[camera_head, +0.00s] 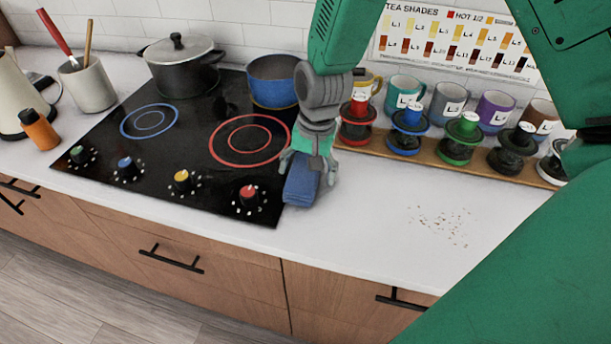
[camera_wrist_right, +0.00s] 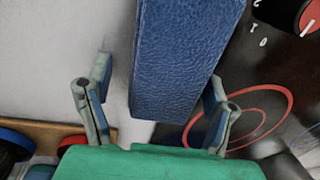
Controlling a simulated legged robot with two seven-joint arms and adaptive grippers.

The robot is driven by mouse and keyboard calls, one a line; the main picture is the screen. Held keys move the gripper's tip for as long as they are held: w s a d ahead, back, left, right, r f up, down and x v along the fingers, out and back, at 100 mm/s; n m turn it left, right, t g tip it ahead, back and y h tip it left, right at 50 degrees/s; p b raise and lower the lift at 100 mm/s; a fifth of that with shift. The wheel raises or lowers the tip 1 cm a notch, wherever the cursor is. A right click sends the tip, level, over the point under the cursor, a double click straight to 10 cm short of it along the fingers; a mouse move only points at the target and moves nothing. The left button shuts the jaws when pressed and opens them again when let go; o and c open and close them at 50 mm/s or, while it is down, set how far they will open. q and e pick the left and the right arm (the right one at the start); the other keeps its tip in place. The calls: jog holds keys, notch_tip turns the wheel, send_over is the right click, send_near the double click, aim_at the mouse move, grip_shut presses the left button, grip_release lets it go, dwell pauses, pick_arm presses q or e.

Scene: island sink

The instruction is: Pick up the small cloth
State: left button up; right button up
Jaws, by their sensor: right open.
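The small cloth (camera_head: 301,182) is a folded blue block at the right edge of the black cooktop, next to the white counter. It also shows large in the right wrist view (camera_wrist_right: 181,62), with a creased, textured surface. My right gripper (camera_head: 308,172) is over the cloth with one finger on each side of it. My left gripper is not in view.
The cooktop (camera_head: 185,150) carries a grey pot (camera_head: 183,65) and a blue pot (camera_head: 272,80) at the back. A wooden rack (camera_head: 400,150) with several colored jars and mugs stands to the right. Crumbs (camera_head: 440,225) lie on otherwise clear counter.

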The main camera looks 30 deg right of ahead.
aim_at(306, 165)
jog(key=shift+a+r, duration=0.1)
jog(key=shift+a, duration=0.15)
jog(key=shift+a+r, duration=0.1)
jog(key=shift+a, duration=0.25)
jog(key=c, duration=1.2)
jog(key=shift+d, duration=0.35)
jog(key=shift+c, duration=0.2)
notch_tip(306, 165, up, 9)
jog(key=shift+a+f, duration=0.1)
jog(key=shift+a, duration=0.05)
jog(key=shift+a+r, duration=0.15)
jog(key=shift+r, duration=0.4)
jog(key=o, duration=0.6)
jog(key=shift+d, duration=0.4)
jog(key=c, duration=0.5)
jog(key=shift+s+d+p, duration=0.1)
jog(key=shift+p, duration=0.25)
